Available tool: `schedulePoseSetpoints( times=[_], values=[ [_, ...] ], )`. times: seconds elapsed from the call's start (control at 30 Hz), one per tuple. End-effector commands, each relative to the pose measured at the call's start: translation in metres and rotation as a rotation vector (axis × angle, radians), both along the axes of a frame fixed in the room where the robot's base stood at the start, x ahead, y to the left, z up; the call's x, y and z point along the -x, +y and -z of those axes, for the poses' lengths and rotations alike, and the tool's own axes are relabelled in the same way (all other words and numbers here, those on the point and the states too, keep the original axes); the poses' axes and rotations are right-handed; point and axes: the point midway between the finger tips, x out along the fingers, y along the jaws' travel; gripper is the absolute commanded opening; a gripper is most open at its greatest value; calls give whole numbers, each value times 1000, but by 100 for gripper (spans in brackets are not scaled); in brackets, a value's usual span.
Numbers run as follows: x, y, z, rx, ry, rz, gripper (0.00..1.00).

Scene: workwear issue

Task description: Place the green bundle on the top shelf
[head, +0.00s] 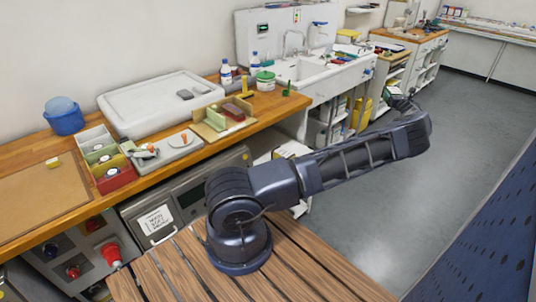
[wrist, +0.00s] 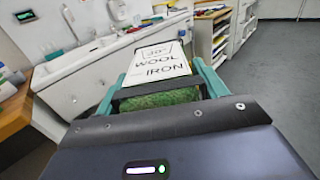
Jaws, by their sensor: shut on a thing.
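My gripper (wrist: 162,82) has teal fingers and is shut on a green, fuzzy-looking bundle (wrist: 158,99). A white label (wrist: 160,63) reading "30° WOOL IRON" shows just beyond the green part, between the fingers. In the head view my gripper (head: 400,99) is at the far end of my outstretched arm, in the air beyond the sink counter; the bundle is mostly hidden there. A wooden-topped unit with open shelves (head: 425,62) stands behind it at the back. I cannot tell which shelf is the task's top shelf.
A white sink (head: 318,70) with bottles beside it is left of my gripper; it also fills the left of the wrist view (wrist: 100,75). A wooden counter (head: 190,160) holds trays and boxes. Grey floor (head: 440,140) is open at right, beside a blue perforated panel (head: 490,240).

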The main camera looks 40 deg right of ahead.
Motion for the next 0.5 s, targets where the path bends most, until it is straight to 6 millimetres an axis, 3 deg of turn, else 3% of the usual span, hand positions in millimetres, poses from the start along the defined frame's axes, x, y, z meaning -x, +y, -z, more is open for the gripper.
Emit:
schedulePoseSetpoints(
  times=[0.3, 0.5],
  values=[
    [-73, 58, 92, -6, 2, -231, 40],
    [-130, 106, 138, -8, 3, -369, 40]
  ],
)
